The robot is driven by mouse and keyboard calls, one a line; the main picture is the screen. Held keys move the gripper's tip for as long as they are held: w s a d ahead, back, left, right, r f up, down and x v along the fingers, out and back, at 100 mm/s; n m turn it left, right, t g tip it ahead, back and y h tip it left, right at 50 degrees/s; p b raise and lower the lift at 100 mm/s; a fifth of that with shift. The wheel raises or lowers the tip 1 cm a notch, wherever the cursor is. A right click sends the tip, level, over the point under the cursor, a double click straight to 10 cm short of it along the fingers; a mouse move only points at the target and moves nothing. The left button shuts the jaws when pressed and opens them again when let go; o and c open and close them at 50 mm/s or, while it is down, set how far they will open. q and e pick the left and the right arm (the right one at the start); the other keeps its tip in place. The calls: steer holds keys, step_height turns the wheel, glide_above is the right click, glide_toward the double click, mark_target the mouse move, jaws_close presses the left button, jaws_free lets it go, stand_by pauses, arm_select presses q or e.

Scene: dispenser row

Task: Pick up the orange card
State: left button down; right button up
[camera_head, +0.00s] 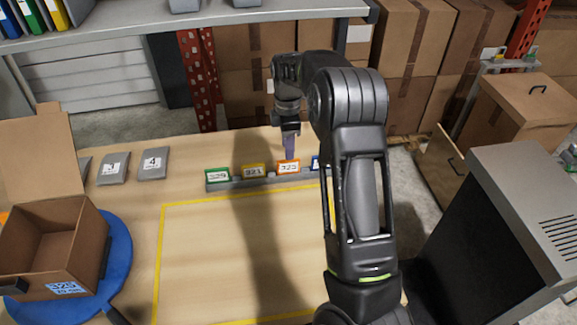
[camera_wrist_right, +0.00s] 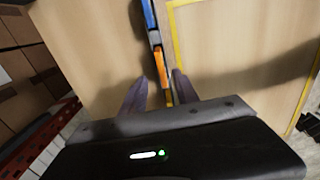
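The orange card (camera_head: 289,167) stands upright in a grey rack (camera_head: 238,184) on the table, between a yellow card (camera_head: 253,171) and a blue card (camera_head: 316,162). The blue card is partly hidden by my right arm. My right gripper (camera_head: 290,150) points down just above the orange card. In the right wrist view, the two fingers of the gripper (camera_wrist_right: 160,84) are apart, with the orange card (camera_wrist_right: 161,66) in line with the gap between them. I see no finger closed on the card. My left gripper is not in view.
A green card (camera_head: 217,175) stands at the rack's left end. An open cardboard box (camera_head: 60,240) sits on a blue round plate (camera_head: 122,255) at left. Numbered grey plates (camera_head: 153,163) lie behind it. The yellow-outlined table area (camera_head: 215,250) in front is clear.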

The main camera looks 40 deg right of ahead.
mark_target(289, 165)
steer(key=shift+f+b, duration=0.55)
steer(key=shift+f, duration=0.8)
step_height(289, 165, down, 5)
steer(key=b, duration=0.3)
steer(key=shift+s+f, duration=0.1)
steer(key=shift+f, duration=0.05)
steer(key=shift+c, duration=0.5)
jaws_close()
